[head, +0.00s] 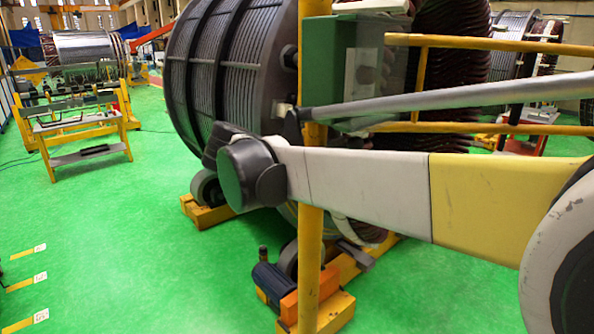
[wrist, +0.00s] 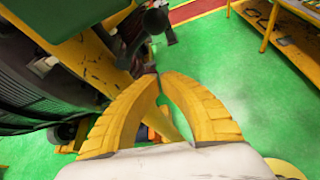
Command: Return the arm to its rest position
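My arm (head: 365,190), white and yellow, reaches in the head view from the right edge leftward to a dark rounded joint (head: 250,172) in front of the stator (head: 225,65). My gripper is not clearly visible in the head view. In the wrist view its two yellow ribbed fingers (wrist: 160,78) lean together with their tips close to touching. I see nothing held between them; green floor and part of a yellow frame show through the gap. The stator's dark ribbed side (wrist: 45,90) is at the left of the wrist view.
A yellow post (head: 312,250) stands close to my arm, with yellow rails (head: 480,42) behind it. The stator rests on rollers with orange-yellow supports (head: 208,214). A yellow workbench (head: 85,125) stands at the left. Green floor (head: 130,240) is open at the front left.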

